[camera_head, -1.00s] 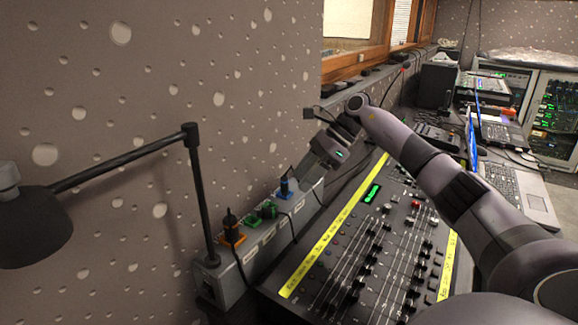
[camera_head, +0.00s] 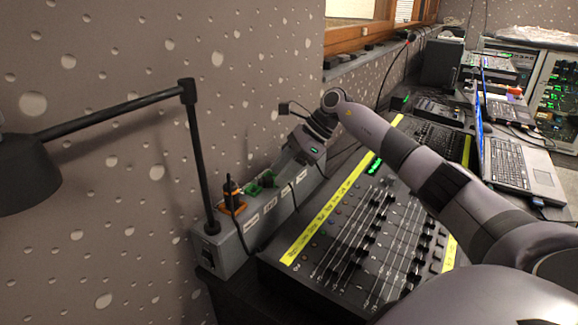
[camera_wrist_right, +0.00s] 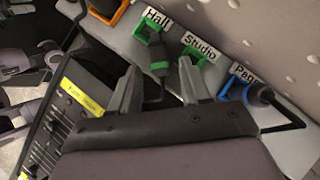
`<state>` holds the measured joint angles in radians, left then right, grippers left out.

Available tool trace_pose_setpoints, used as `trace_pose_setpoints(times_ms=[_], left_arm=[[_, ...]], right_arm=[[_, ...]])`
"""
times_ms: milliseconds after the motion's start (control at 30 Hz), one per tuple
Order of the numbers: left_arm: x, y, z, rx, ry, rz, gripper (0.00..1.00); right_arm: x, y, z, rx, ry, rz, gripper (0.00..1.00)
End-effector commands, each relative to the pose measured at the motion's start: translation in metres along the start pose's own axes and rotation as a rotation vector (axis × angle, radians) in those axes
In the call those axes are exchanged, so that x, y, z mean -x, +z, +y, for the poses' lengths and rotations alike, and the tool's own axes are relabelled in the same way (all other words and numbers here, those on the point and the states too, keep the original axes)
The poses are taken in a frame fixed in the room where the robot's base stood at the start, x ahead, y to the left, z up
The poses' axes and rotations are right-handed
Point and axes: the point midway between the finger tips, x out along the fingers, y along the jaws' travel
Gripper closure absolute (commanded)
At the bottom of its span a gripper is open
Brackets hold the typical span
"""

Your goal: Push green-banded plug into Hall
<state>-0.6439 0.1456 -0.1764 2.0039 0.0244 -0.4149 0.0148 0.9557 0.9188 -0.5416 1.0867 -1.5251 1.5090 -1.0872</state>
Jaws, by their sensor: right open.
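In the head view the right gripper (camera_head: 290,160) is over the strip's far part. My left gripper is not in view.
An orange-framed socket with a black plug (camera_head: 231,190) is at the strip's near end. A green Studio socket (camera_wrist_right: 196,50) and a blue-banded plug (camera_wrist_right: 260,95) lie to the right in the wrist view. A lamp arm (camera_head: 198,160) rises beside the strip; a mixing console (camera_head: 325,270) is to the right.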

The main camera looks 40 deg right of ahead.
Motion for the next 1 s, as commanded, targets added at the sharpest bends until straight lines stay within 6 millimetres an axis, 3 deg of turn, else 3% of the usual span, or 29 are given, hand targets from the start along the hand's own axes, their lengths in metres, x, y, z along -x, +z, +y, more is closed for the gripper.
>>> trace_pose_setpoints(times_ms=[267, 400, 667, 1000], left_arm=[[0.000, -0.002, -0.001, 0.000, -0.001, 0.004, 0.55], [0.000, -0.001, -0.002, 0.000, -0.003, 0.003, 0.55], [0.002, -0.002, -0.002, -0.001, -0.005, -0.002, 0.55], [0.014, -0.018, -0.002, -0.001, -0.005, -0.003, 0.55]], right_arm=[[-0.001, 0.000, 0.000, 0.000, 0.000, 0.000, 0.56], [-0.001, 0.000, 0.000, 0.000, 0.000, 0.000, 1.00], [0.004, 0.004, 0.000, 0.000, 0.000, 0.000, 1.00], [0.025, 0.021, 0.000, 0.001, 0.000, 0.001, 1.00]])
